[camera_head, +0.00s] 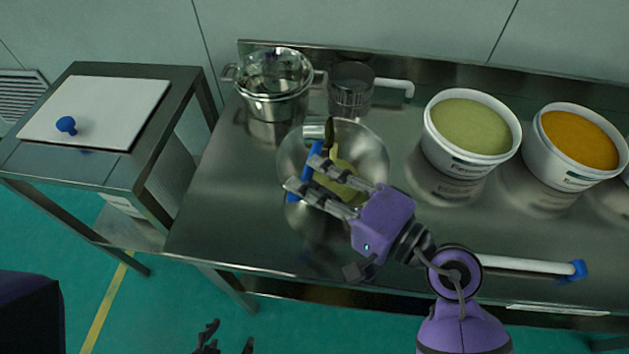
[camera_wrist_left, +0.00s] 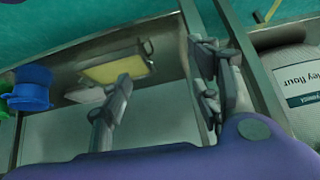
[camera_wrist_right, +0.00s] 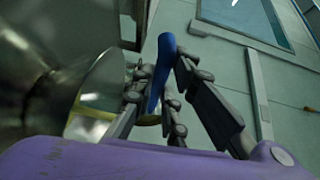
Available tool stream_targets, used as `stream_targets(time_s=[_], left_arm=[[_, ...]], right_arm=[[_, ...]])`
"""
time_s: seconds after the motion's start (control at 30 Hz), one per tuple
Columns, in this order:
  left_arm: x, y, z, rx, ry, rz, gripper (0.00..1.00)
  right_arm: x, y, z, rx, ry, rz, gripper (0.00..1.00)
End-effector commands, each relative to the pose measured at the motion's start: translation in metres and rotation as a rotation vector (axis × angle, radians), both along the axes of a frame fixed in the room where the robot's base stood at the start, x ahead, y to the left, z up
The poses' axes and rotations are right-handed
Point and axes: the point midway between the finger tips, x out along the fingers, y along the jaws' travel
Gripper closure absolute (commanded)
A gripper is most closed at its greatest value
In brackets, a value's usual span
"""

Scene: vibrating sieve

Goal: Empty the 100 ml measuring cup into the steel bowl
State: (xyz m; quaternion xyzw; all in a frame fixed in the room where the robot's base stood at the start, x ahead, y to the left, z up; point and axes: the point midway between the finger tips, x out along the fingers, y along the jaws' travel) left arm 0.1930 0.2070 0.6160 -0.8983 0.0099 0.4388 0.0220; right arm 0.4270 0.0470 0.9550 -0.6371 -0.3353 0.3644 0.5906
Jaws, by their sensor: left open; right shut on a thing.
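The steel bowl (camera_head: 375,150) stands on the steel table, with yellow-green material in it. My right gripper (camera_head: 303,172) is over the bowl's left part, shut on the blue handle of the measuring cup (camera_head: 317,150). The blue handle also shows between the fingers in the right wrist view (camera_wrist_right: 162,65). The cup's body is largely hidden by my fingers in the head view, so its tilt and contents cannot be told. My left gripper (camera_head: 226,342) is open and empty, low in front of the table; its fingers also show in the left wrist view (camera_wrist_left: 165,88).
A steel pot (camera_head: 275,105) and a handled sieve-like cup (camera_head: 350,92) stand behind the bowl. Tubs of green (camera_head: 470,160) and orange powder (camera_head: 580,178) stand right. A white rod with blue end (camera_head: 530,265) lies at front. A side table holds a white board (camera_head: 105,105).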

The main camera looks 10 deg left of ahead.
Motion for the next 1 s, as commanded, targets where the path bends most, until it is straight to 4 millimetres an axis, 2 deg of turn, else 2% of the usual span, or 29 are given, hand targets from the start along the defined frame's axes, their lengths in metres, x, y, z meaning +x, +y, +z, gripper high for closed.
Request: stream_targets(time_s=[0.1, 0.53, 0.73, 1.0], left_arm=[[-0.006, 0.000, -0.014, 0.002, 0.014, -0.003, 0.43], [-0.014, -0.003, -0.052, 0.001, 0.041, -0.012, 0.43], [-0.010, -0.006, -0.060, -0.003, 0.039, -0.014, 0.43], [-0.013, -0.008, -0.067, -0.006, 0.049, -0.015, 0.43]], right_arm=[[-0.001, -0.001, -0.007, 0.031, 0.000, 0.001, 1.00], [-0.001, -0.004, -0.010, 0.147, -0.017, -0.001, 1.00], [-0.001, -0.005, -0.009, 0.189, -0.025, -0.001, 1.00], [-0.001, -0.005, -0.007, 0.213, -0.029, 0.001, 1.00]])
